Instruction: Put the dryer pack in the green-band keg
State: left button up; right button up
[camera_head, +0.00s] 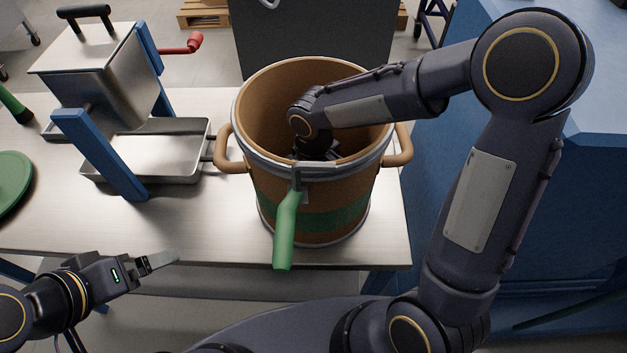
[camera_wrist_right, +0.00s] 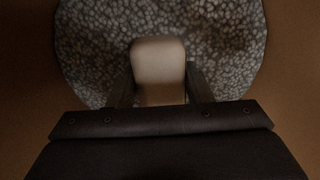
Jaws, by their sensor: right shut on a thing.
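The green-band keg (camera_head: 268,185) stands upright on the metal table, open at the top, a green band around its lower wall. My right arm reaches over the rim, and my right gripper (camera_head: 318,150) is inside the keg, mostly hidden by the wall in the head view. In the right wrist view, my right gripper (camera_wrist_right: 160,88) is shut on the pale dryer pack (camera_wrist_right: 158,62). The pack is above grey speckled pellets (camera_wrist_right: 90,45); whether it touches them I cannot tell. My left gripper (camera_head: 160,262) is low at the table's front edge, its opening unclear.
The keg has side handles and a green lever (camera_head: 286,232) hanging in front. A metal hopper (camera_head: 95,70) on blue supports and a shallow metal tray (camera_head: 170,175) stand to the left. A green round thing (camera_head: 10,180) lies at the far left. A blue cabinet (camera_head: 590,190) stands right.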

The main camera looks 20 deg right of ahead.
jog(key=shift+f, duration=0.1)
jog(key=shift+f, duration=0.15)
jog(key=o, duration=1)
jog(key=shift+o, duration=0.2)
jog(key=shift+r, duration=0.3)
notch_tip(320, 180, up, 12)
jog(key=shift+f, duration=0.15)
